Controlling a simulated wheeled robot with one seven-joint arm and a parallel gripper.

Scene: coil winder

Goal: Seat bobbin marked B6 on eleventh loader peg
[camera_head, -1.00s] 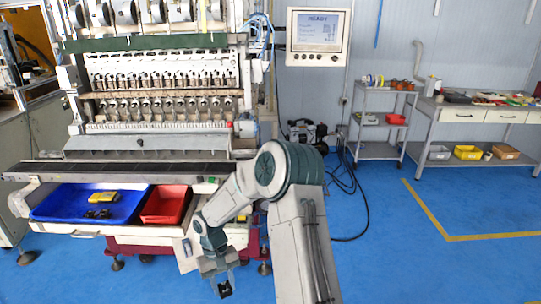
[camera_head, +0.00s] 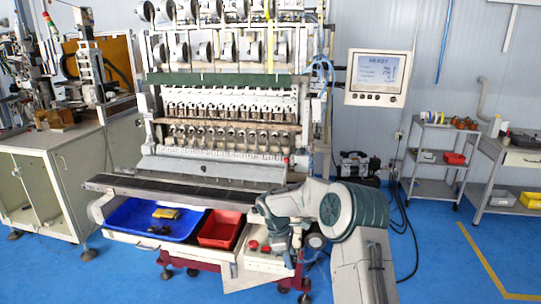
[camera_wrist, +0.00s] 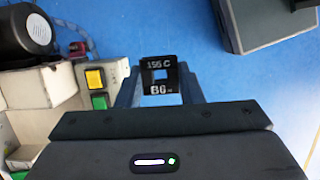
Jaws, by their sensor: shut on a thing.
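The bobbin (camera_wrist: 158,65) is a small black square piece with a square hole, marked "155 C" and "B6" in white. It sits between the fingertips of my gripper (camera_wrist: 158,90), with its marked face to the wrist camera. The blue floor lies behind it. In the head view my arm reaches down at the winder's front right; I cannot make out the gripper or bobbin there. The coil winder (camera_head: 215,166) has a row of spindles (camera_head: 228,137) across it and a long dark front rail (camera_head: 180,190). Single loader pegs are too small to tell apart.
A blue tray (camera_head: 125,215) and a red bin (camera_head: 220,230) sit below the rail. A control box with yellow (camera_wrist: 95,78) and green buttons is left of my gripper. A screen (camera_head: 377,77) stands right of the winder, and a shelf cart (camera_head: 432,157) farther right.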

